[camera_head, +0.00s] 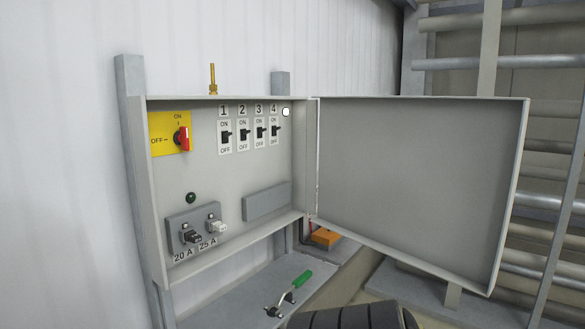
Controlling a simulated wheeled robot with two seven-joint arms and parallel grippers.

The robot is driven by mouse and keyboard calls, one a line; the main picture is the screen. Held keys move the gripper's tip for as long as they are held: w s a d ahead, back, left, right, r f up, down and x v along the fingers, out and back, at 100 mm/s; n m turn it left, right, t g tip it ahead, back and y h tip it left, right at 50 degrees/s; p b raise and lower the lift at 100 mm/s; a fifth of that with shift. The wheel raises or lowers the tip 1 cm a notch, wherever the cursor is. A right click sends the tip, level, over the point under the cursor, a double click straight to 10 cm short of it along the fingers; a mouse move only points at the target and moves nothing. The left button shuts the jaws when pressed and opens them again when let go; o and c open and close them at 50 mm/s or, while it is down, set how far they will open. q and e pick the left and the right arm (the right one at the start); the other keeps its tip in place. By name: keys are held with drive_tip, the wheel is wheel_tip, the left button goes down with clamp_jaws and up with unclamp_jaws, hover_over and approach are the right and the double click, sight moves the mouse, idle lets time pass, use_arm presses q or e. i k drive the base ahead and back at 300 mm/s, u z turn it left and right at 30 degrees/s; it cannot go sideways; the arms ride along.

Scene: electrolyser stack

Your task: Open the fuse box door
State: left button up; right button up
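The fuse box (231,175) is a grey metal cabinet mounted on posts against the wall at centre left. Its door (415,180) stands wide open, swung out to the right on hinges along the box's right edge, with its plain inner face showing. Inside are a red rotary switch (182,139) on a yellow plate, several numbered toggle switches (243,135), a dark green round button or lamp (191,198), and two fuses marked 20 A (192,237) and 25 A (217,226). Neither of my grippers is in view.
A green-handled lever (302,280) sits on a grey ledge (240,302) below the box. An orange block (325,237) lies behind it, under the door. Horizontal pipes (500,62) and a frame fill the right side. A dark ribbed part (350,316) shows at the bottom edge.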

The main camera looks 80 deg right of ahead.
sight(429, 184)
drive_tip(key=u, duration=1.05)
drive_tip(key=k, duration=2.6)
drive_tip(key=z, duration=2.55)
drive_tip(key=i, duration=0.55)
drive_tip(key=z, duration=0.05)
